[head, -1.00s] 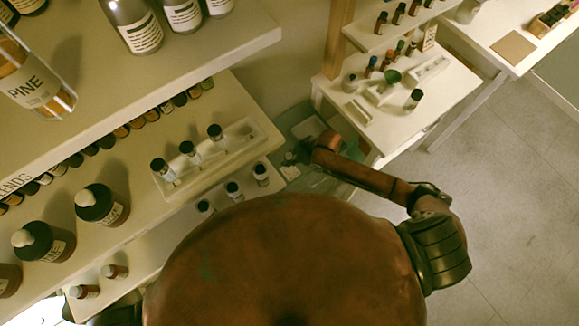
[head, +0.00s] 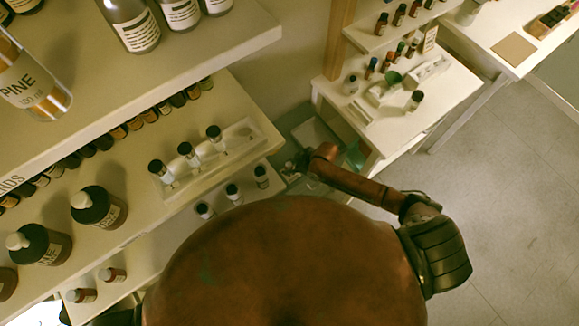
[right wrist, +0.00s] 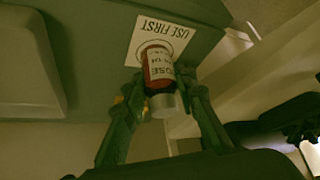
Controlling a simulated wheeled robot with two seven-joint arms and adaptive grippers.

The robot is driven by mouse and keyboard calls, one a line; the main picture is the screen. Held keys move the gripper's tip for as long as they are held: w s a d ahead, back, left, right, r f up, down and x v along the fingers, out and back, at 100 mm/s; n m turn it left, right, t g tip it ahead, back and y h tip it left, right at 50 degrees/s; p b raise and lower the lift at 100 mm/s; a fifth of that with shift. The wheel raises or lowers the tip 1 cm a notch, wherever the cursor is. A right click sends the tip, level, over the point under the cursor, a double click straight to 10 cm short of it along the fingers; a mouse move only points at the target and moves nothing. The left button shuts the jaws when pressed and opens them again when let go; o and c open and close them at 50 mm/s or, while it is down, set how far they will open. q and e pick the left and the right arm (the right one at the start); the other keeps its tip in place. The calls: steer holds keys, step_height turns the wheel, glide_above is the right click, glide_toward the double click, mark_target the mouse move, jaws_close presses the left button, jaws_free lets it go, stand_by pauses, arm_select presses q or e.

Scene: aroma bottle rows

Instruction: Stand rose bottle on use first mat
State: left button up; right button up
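In the right wrist view the rose bottle (right wrist: 160,68) is red with a white label and a grey cap, with its cap end toward the camera. The white use first mat (right wrist: 168,34) lies beyond it on a grey-green surface. The bottle's base overlaps the mat's printed circle; I cannot tell whether it touches. My right gripper (right wrist: 164,92) has a finger on each side of the bottle near its cap and looks shut on it. In the head view my right gripper (head: 294,164) is small, low beside the shelf, and the bottle is not clear there.
A shelf on the left holds a white rack (head: 238,143) with several small bottles, and dark pump bottles (head: 98,207). A white side table (head: 440,95) with bottles stands right of my gripper. In the wrist view a raised grey tray (right wrist: 28,62) lies left of the mat.

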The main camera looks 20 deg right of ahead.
steer(key=o, duration=0.4)
steer(key=shift+r, duration=0.1)
steer(key=p+v, duration=0.1)
steer(key=v, duration=1.1)
steer(key=shift+r, duration=0.1)
